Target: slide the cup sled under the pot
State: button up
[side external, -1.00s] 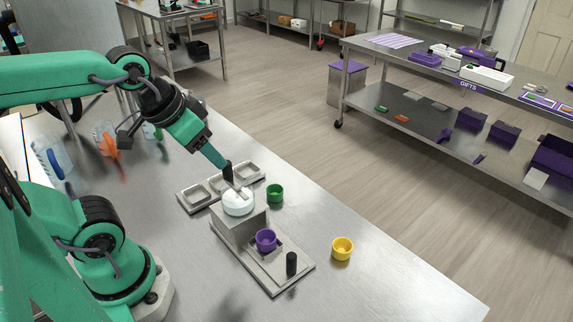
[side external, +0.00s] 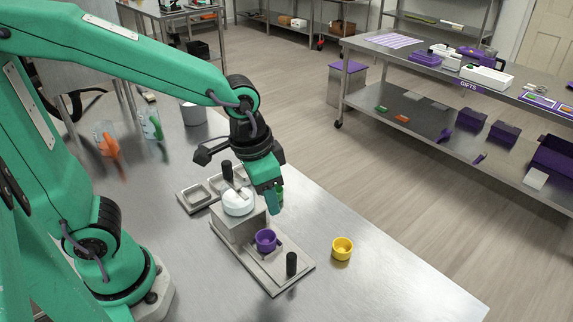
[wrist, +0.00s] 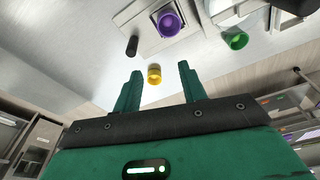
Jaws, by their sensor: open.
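The purple cup (side external: 266,240) sits on the grey sled plate (side external: 279,252), in front of the block under the white pot (side external: 238,202). It is beside the pot, not beneath it. A black upright knob (side external: 291,264) stands at the plate's front end. My gripper (side external: 273,204) is open and empty, pointing down to the right of the pot and above the table, apart from the knob. In the wrist view, the fingers (wrist: 160,72) are spread, with the purple cup (wrist: 168,23) and knob (wrist: 132,46) beyond them.
A yellow cup (side external: 342,248) stands right of the sled; a green cup (side external: 280,190) is partly hidden behind my gripper. A grey mould tray (side external: 194,197) lies behind the pot. The table's front right is clear.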

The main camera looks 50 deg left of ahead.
jog(key=m+g, duration=0.2)
send_over(291, 255)
jog(key=shift+y, duration=0.3)
notch_tip(291, 255, down, 7)
jog(key=shift+d+r, duration=0.1)
jog(key=shift+f, duration=3.9)
grip_shut()
